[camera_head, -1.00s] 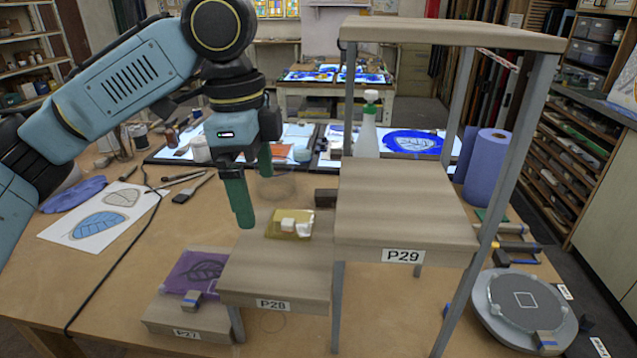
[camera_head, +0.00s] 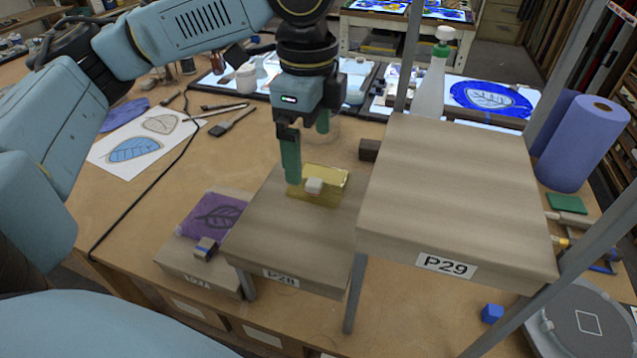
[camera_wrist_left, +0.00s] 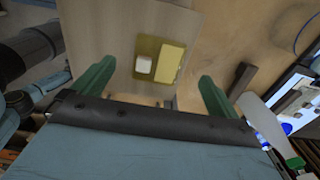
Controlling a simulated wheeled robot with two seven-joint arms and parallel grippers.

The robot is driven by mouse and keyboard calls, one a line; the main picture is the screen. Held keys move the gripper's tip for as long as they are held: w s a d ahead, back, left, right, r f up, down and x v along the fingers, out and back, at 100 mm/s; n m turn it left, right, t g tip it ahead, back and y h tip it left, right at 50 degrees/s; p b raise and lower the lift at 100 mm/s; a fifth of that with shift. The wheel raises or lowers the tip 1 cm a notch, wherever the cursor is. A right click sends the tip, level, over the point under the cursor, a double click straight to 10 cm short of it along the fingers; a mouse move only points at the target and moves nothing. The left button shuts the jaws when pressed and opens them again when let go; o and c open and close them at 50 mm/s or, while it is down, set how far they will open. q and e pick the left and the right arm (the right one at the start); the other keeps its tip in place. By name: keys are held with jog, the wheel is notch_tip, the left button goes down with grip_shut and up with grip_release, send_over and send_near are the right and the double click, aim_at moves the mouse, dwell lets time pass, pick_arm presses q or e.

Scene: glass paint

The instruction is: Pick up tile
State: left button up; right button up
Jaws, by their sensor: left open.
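An amber glass tile (camera_head: 330,182) lies on the step marked P28 (camera_head: 280,230), with a small white block (camera_head: 314,186) on it. The tile also shows in the left wrist view (camera_wrist_left: 148,47), with the white block (camera_wrist_left: 143,65) and a paler yellow patch. My left gripper (camera_head: 306,152) is open and empty, with one green finger by the tile's left side and the other farther back. In the left wrist view the tile appears between and beyond the fingertips (camera_wrist_left: 155,82); contact cannot be told. A purple tile (camera_head: 212,215) with a dark leaf lies on the lower left step.
The higher step P29 (camera_head: 455,190) and its metal posts stand right of the amber tile. A small dark block (camera_head: 369,150) is behind it. A spray bottle (camera_head: 432,80), blue roll (camera_head: 582,145) and grey turntable (camera_head: 585,320) are farther right. A cable crosses the table at left.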

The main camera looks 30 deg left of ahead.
aim_at(316, 168)
pick_arm(q)
jog(key=f, duration=0.3)
jog(key=d+f, duration=0.1)
jog(key=f, duration=0.1)
jog(key=shift+b, duration=0.35)
jog(key=shift+c, duration=0.2)
jog(key=shift+w, duration=0.1)
jog(key=c, duration=1)
